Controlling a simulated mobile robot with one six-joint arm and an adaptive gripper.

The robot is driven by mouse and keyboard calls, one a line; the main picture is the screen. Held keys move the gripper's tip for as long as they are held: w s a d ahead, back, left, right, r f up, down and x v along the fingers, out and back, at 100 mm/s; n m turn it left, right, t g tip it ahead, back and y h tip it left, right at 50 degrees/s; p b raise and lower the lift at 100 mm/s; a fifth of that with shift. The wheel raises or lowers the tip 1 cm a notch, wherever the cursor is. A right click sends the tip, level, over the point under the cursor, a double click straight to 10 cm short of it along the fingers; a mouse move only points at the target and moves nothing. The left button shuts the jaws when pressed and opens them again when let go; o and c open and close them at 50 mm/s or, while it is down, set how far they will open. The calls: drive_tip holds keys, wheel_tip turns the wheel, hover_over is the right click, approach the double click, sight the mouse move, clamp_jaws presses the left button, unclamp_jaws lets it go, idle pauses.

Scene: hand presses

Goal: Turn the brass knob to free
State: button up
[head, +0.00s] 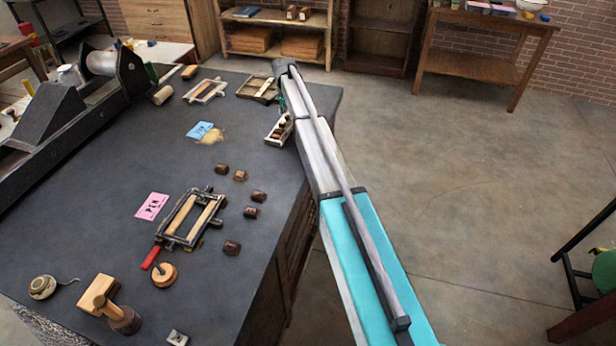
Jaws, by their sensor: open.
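I cannot pick out a brass knob for certain in the head view. The large dark press (75,105) with a pale roller (103,63) stands at the left end of the dark bench (110,190). My arm reaches from the bottom right to the bench's far right edge. Its far end is beside a wooden frame and a small tray (274,138) with brown pieces, which the arm partly covers. My gripper's fingers cannot be made out there; the arm hides that spot.
A metal frame with wooden bars (190,219) lies mid-bench beside a red handle (151,258), a pink card (152,206) and several brown blocks. Open floor (460,180) is on the right.

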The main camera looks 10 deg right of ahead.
sight(287, 116)
drive_tip(key=shift+r+p, duration=6.4)
drive_tip(key=shift+r, duration=0.4)
drive_tip(key=s+f+n+b, duration=0.2)
drive_tip(key=s+f+b, duration=0.3)
drive_tip(key=s, duration=0.6)
drive_tip(key=s+f+n+b, duration=0.3)
drive_tip(key=s+f+b, duration=0.2)
drive_tip(key=s, duration=0.6)
drive_tip(key=s+f+n+b, duration=0.3)
drive_tip(key=s+f+b, duration=0.2)
drive_tip(key=s, duration=0.6)
drive_tip(key=shift+s+d, duration=0.2)
drive_tip(key=s+n, duration=0.3)
drive_tip(key=s, duration=1)
